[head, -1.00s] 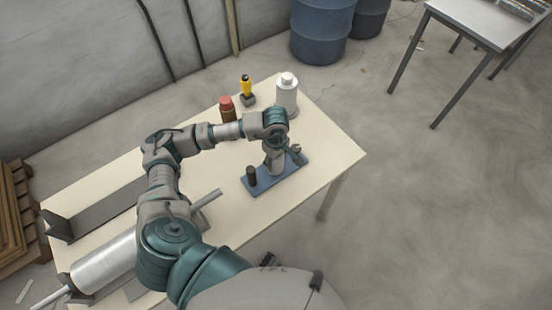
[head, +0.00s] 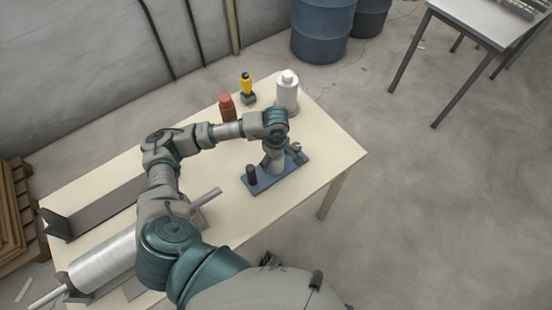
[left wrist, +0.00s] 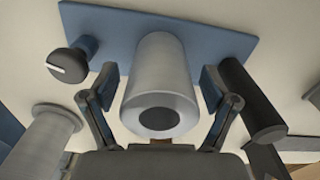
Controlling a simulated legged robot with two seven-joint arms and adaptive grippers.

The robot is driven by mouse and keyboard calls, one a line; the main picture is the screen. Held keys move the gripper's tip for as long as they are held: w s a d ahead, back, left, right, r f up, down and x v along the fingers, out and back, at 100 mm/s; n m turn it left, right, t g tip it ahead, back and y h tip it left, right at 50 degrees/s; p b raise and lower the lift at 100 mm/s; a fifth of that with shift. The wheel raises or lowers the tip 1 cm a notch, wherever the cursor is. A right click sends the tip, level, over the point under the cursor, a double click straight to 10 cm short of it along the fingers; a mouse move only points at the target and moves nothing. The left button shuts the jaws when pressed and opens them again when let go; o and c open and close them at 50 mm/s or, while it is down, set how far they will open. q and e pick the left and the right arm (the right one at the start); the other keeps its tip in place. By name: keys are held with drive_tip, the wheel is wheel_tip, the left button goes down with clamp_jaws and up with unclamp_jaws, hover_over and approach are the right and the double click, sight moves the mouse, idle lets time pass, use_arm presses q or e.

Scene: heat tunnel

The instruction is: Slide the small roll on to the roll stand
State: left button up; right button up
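The small roll (left wrist: 160,85) is a grey cylinder with a dark round centre at its end. In the left wrist view it stands on the blue base plate of the roll stand (left wrist: 220,42), between a black post (left wrist: 250,98) and a dark knob (left wrist: 70,62). I cannot tell whether the dark centre is a post or a hole. My left gripper (left wrist: 160,88) has a finger on each side of the roll, with narrow gaps showing. In the head view the left gripper (head: 276,158) is above the blue plate (head: 270,182) and partly hides the roll.
A white bottle (head: 287,92), a red-capped brown bottle (head: 227,108) and a yellow-handled tool (head: 246,86) stand behind my arm. A large silver roll (head: 104,258) lies at the table's left. A dark part near my body may be my right gripper (head: 268,259).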

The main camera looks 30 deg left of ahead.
drive_tip(key=shift+s+f, duration=0.1)
drive_tip(key=shift+s, duration=0.1)
use_arm(q)
drive_tip(key=shift+r, duration=0.1)
wheel_tip(320, 180, up, 12)
idle(0.3)
use_arm(e)
drive_tip(key=shift+w, duration=0.1)
idle(0.4)
